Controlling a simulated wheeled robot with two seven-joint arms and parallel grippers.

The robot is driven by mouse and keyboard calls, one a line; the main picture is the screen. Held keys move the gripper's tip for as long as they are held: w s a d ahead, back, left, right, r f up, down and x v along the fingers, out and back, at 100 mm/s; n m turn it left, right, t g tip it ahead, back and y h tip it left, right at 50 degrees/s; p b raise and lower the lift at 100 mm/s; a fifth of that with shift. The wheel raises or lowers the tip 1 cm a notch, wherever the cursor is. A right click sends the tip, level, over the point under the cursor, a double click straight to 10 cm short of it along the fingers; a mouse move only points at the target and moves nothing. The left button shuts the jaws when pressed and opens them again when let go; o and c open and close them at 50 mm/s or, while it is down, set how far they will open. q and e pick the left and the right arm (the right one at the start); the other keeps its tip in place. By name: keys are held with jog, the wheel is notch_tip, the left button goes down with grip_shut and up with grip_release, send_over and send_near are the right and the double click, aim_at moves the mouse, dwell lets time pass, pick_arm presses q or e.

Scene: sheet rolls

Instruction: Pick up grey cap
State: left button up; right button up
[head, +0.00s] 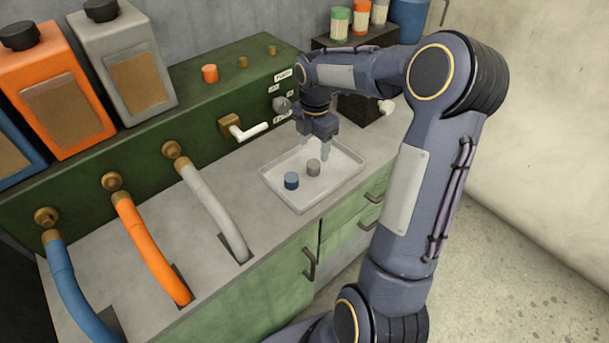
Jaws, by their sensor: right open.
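The grey cap (313,167) is a small upright cylinder in a shallow white tray (327,190) on the counter. A blue cap (291,181) stands in the same tray, just left of it. My right gripper (311,153) points down over the tray, with its fingers apart on either side of and just above or beside the grey cap. I cannot tell whether the fingers touch it. My left gripper is not in view.
An orange cap (210,73) sits on the green box (200,115) behind. A white-handled lever (247,130) sticks out near the tray. Grey (213,212), orange (151,250) and blue (75,295) hoses cross the counter at left. Bottles (125,62) stand on the box.

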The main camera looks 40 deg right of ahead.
aim_at(313, 163)
notch_tip(313, 163, down, 7)
jog(key=shift+r, duration=0.1)
dwell(0.3)
jog(key=c, duration=1.1)
